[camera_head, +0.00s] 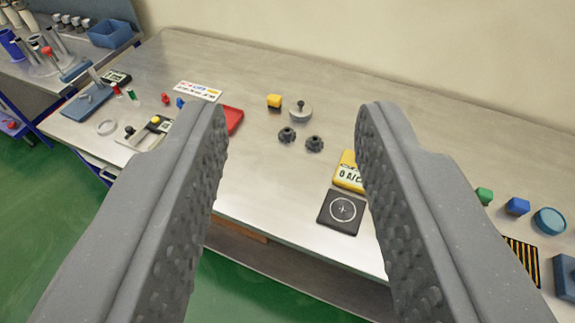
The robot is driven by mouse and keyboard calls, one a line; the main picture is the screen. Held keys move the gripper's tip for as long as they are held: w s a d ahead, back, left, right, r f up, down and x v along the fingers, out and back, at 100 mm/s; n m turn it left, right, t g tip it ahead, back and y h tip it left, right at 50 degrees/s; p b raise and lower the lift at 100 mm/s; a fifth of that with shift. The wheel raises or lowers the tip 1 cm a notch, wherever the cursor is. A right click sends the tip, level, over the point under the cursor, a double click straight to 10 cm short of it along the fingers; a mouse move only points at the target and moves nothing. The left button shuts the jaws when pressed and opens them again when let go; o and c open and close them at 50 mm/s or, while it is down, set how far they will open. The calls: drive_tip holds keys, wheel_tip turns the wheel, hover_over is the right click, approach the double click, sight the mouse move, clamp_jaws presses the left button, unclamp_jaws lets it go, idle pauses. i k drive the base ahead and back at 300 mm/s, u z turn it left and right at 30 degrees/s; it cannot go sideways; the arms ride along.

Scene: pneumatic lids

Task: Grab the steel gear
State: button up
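Two small dark grey toothed gears lie side by side on the metal workbench (270,190), the left gear (287,134) and the right gear (314,143). I cannot tell whether either one is the steel gear. A round light grey disc with a dark knob (300,112) sits just behind them. My gripper (291,115) is open and empty, with its two grey, studded fingers wide apart. In the picture the gears appear between the fingertips, and the fingers look nearer to the camera than the bench.
A yellow block (274,101) is behind the gears and a red tray (233,120) to their left. A yellow labelled box (349,172) and a black pad with a circle (342,210) lie in front right. The back wall borders the bench.

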sight(286, 135)
drive_tip(key=z, duration=0.05)
drive_tip(key=k, duration=0.4)
drive_tip(key=u, duration=0.9)
drive_tip(key=i, duration=2)
drive_tip(key=z, duration=0.55)
